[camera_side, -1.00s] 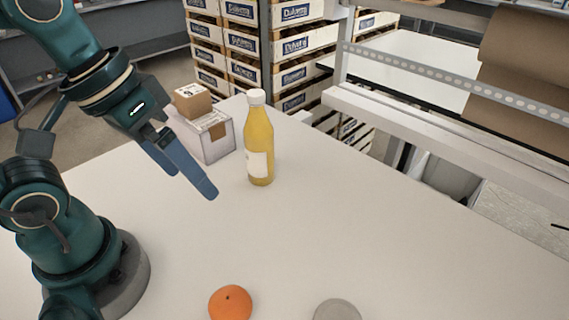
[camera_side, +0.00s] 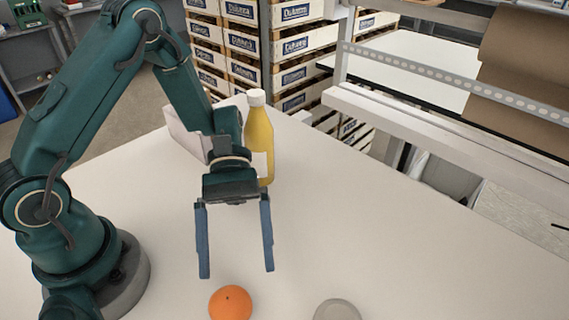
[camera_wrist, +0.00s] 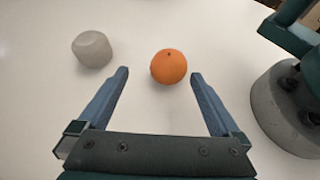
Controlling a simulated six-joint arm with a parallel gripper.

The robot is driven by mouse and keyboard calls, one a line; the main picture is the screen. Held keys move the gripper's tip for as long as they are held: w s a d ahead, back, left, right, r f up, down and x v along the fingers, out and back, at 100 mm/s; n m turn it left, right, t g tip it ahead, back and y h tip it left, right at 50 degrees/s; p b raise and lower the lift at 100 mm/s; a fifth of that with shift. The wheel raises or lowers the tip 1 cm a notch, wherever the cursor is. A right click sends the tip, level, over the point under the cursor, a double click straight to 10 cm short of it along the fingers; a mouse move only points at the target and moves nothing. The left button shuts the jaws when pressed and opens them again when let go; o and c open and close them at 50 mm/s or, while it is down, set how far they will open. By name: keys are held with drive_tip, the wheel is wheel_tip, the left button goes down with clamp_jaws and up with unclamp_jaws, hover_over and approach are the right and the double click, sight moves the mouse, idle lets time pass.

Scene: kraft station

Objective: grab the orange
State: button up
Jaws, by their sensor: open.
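The orange (camera_side: 230,303) sits on the white table at the front edge of the side view. My gripper (camera_side: 238,274) points down with its two blue fingers spread wide, and nothing is between them. In the side view its fingertips appear just above and behind the orange. In the wrist view the orange (camera_wrist: 169,67) lies beyond the fingertips, roughly centred between the two fingers (camera_wrist: 160,73). The gripper is not touching the orange.
A grey round object (camera_side: 337,311) stands to the right of the orange; it also shows in the wrist view (camera_wrist: 92,49). A yellow bottle (camera_side: 258,135) and a pale box (camera_side: 182,132) stand behind my gripper. The table's right side is clear.

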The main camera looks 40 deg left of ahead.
sight(230, 307)
drive_tip(key=shift+s+f+n+g+h, duration=0.15)
drive_tip(key=shift+s+f+n+g, duration=0.1)
drive_tip(key=shift+s+f, duration=0.25)
drive_tip(key=shift+s+f+n+g+h, duration=0.15)
drive_tip(key=shift+s+f+n, duration=0.1)
drive_tip(key=shift+f, duration=0.35)
drive_tip(key=shift+x, duration=2.6)
drive_tip(key=c, duration=1.4)
drive_tip(key=shift+r, duration=0.1)
